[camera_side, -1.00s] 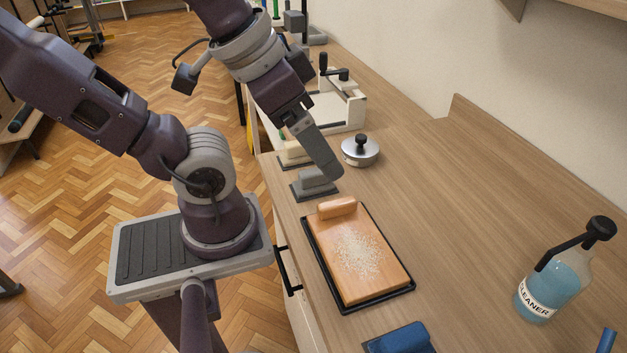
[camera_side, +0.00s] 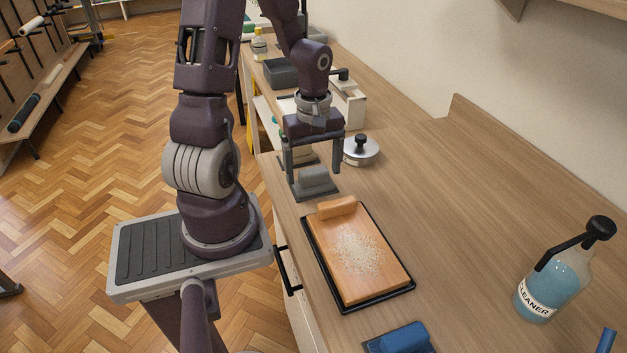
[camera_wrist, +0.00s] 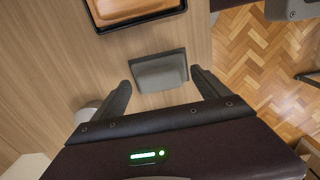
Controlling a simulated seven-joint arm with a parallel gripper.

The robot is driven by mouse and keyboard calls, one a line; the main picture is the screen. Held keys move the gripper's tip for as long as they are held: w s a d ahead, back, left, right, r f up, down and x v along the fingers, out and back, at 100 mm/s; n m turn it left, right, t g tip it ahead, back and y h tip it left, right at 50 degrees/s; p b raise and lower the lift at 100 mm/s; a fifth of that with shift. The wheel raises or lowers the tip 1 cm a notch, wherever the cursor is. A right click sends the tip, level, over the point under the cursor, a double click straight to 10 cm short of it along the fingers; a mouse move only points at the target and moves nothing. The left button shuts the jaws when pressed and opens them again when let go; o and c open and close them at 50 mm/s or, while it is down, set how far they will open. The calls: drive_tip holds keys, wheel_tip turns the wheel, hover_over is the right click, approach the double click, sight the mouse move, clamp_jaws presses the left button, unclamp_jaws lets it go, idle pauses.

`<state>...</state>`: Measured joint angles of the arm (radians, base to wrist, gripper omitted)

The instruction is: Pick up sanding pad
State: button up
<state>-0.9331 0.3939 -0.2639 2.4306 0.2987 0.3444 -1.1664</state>
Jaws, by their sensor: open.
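The grey pad with a raised grip block (camera_side: 314,188), which looks like the sanding pad, lies flat on the wooden bench, just behind the black tray. In the wrist view the grey pad (camera_wrist: 160,70) shows just beyond and between the fingertips. My gripper (camera_side: 314,177) points down over it, with one finger to each side in the side view. The jaws (camera_wrist: 161,80) are open and empty. I cannot tell whether the fingertips are level with the grip block or above it.
A black tray (camera_side: 352,311) holding an orange-brown board with pale grains stands in front. A blue pad (camera_side: 402,339) lies nearer the camera. A round metal lidded thing (camera_side: 361,150) is behind right. A cleaner bottle (camera_side: 557,280) stands right. The bench's middle right is clear.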

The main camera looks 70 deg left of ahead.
sight(314, 170)
drive_tip(key=shift+f, duration=0.65)
drive_tip(key=c, duration=1.5)
drive_tip(key=shift+o, duration=0.2)
wheel_tip(314, 170, up, 10)
drive_tip(key=shift+r, duration=0.1)
drive_tip(key=o, duration=0.5)
drive_tip(key=c, duration=0.3)
